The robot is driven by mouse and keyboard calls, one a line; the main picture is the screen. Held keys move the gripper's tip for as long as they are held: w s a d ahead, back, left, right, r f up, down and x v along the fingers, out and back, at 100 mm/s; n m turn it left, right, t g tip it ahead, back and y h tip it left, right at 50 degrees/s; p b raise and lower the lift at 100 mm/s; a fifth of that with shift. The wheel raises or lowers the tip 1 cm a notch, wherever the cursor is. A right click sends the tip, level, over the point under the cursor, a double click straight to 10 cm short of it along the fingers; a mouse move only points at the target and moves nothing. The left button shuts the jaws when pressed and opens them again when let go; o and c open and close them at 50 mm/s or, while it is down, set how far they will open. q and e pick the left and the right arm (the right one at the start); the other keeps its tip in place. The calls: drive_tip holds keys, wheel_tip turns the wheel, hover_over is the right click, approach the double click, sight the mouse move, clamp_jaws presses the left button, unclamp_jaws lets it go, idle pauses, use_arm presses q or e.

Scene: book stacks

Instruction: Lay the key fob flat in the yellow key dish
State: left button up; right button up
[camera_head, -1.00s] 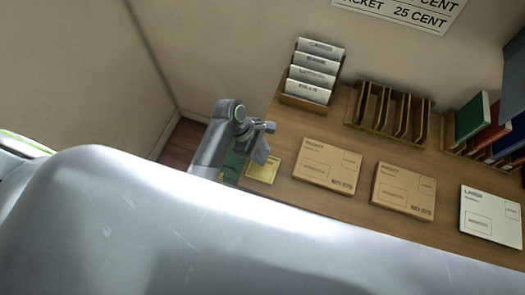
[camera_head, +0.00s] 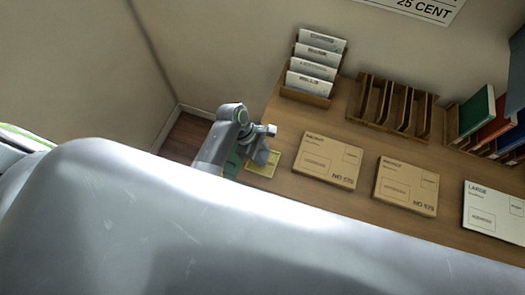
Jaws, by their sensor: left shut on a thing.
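The yellow key dish (camera_head: 265,169) lies on the left end of the wooden desk. My left gripper (camera_head: 262,152) is over the dish's upper left part and covers some of it. It points down toward the dish, and its fingertips are small and partly hidden by my own arm. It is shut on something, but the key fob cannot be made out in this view. I cannot tell whether what it holds touches the dish. My right gripper is not in view.
Brown packets (camera_head: 327,160) and (camera_head: 406,186) lie right of the dish, with a white large envelope (camera_head: 494,213) farther right. A card holder (camera_head: 305,96), an empty wooden rack (camera_head: 372,124) and upright books (camera_head: 476,114) stand along the back. My own pale body hides the front.

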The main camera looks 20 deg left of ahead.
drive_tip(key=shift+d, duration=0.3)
use_arm(q)
drive_tip(key=o, duration=1)
drive_tip(key=shift+o, duration=0.2)
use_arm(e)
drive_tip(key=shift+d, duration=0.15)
use_arm(q)
drive_tip(key=v, duration=1.7)
drive_tip(key=shift+r+b, duration=0.15)
drive_tip(key=shift+b, duration=0.3)
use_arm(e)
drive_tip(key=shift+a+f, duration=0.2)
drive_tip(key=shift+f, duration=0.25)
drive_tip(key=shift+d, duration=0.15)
